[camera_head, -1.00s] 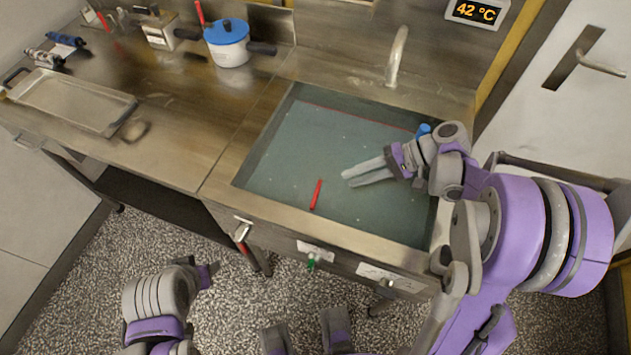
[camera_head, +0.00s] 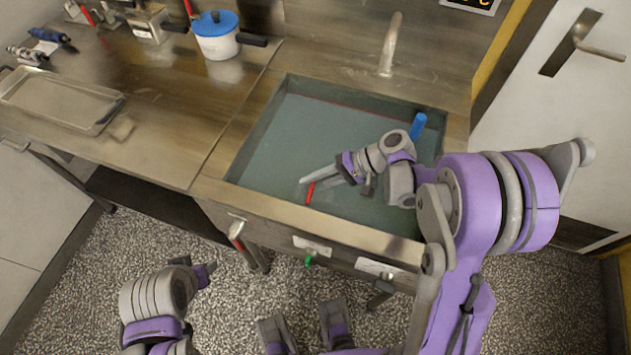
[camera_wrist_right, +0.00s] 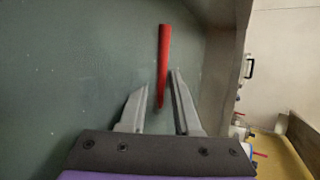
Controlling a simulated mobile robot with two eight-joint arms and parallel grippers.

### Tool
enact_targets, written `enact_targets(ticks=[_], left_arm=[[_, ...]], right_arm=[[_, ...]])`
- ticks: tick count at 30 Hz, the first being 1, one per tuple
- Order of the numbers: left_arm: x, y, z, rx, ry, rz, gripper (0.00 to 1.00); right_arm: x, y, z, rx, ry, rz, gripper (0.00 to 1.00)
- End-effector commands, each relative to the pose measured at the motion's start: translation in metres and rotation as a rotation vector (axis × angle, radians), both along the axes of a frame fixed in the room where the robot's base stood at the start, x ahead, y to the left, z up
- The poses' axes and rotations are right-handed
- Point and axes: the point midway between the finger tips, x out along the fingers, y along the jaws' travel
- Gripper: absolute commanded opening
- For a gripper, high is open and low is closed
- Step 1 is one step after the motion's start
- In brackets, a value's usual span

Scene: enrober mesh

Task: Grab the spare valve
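A thin red stick-like piece (camera_head: 310,192) lies in the sink basin near its front wall; it also shows in the right wrist view (camera_wrist_right: 163,50). My right gripper (camera_head: 305,183) reaches into the basin at the red piece. In the right wrist view its two fingers (camera_wrist_right: 160,82) are apart, with the near end of the red piece between them and no clear contact. My left arm (camera_head: 155,300) is low at the left, over the floor; its finger state is unclear. No thing is labelled as the spare valve, so I cannot tell which it is.
The sink basin (camera_head: 290,130) has raised walls and a tap (camera_head: 390,45) behind. A blue cylinder (camera_head: 418,125) stands in its back right corner. Red (camera_head: 237,230) and green (camera_head: 309,259) handles sit below the front edge. A tray (camera_head: 60,98) and a blue-lidded pot (camera_head: 216,38) stand left.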

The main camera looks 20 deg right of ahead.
Motion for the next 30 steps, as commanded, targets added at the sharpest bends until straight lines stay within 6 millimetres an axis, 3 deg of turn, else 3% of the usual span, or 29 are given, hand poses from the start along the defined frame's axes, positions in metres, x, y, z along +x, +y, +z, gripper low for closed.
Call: enact_targets(ticks=[8,13,30], left_arm=[[0.0,0.0,-0.0001,0.0,0.0,0.0,0.5],[0.0,0.0,-0.0001,0.0,0.0,0.0,0.5],[0.0,0.0,-0.0001,0.0,0.0,0.0,0.5]], right_arm=[[0.0005,0.0032,-0.002,0.0,0.0,-0.001,0.31],[0.0005,0.003,-0.0019,0.0,0.0,-0.001,0.0],[0.0006,0.0028,-0.0016,0.001,-0.001,-0.001,0.0]])
